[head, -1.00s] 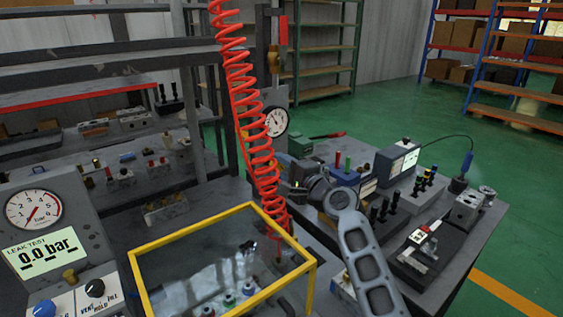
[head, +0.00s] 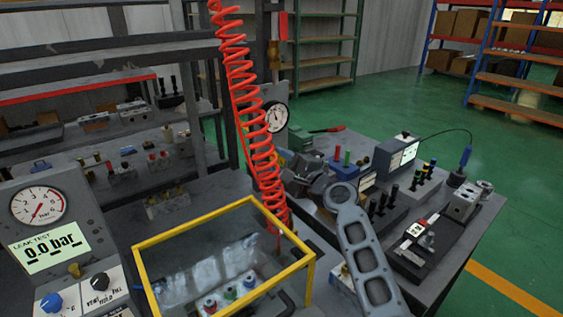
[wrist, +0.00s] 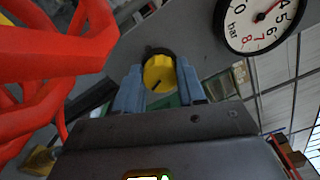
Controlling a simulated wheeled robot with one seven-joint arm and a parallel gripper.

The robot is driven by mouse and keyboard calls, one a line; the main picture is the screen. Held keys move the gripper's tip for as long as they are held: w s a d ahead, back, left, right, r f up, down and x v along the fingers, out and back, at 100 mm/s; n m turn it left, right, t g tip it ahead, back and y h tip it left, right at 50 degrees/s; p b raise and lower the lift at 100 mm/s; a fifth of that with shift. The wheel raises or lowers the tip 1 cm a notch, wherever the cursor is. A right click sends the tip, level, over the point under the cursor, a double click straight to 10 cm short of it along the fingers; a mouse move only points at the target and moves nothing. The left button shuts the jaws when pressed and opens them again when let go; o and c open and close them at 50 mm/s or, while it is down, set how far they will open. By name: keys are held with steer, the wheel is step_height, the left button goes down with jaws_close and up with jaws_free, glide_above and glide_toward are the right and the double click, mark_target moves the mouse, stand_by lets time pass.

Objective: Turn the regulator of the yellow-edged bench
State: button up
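A yellow regulator knob (wrist: 158,73) with a dark mark on its face shows in the wrist view. My gripper (wrist: 158,76) has its two blue-grey fingers on either side of the knob, with slim gaps visible. I cannot tell how deep the knob sits between them. A round white pressure gauge (wrist: 262,22) marked in bar is at the upper right there. In the head view a gauge (head: 276,117) stands behind the red coiled hose (head: 248,100). My gripper is mostly hidden there behind my arm and the hose.
A yellow-edged clear box (head: 225,212) stands in front, holding parts. A leak tester (head: 50,250) reading 0.0 bar is at the left. A grey bench (head: 445,280) with valve blocks and a small display is at the right. The red hose also fills the wrist view's left side (wrist: 50,60).

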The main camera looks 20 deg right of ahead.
steer(key=o, duration=0.4)
steer(key=v, duration=0.7)
steer(key=shift+s+d+b, duration=0.1)
steer(key=shift+s+b, duration=0.2)
steer(key=shift+s, duration=0.05)
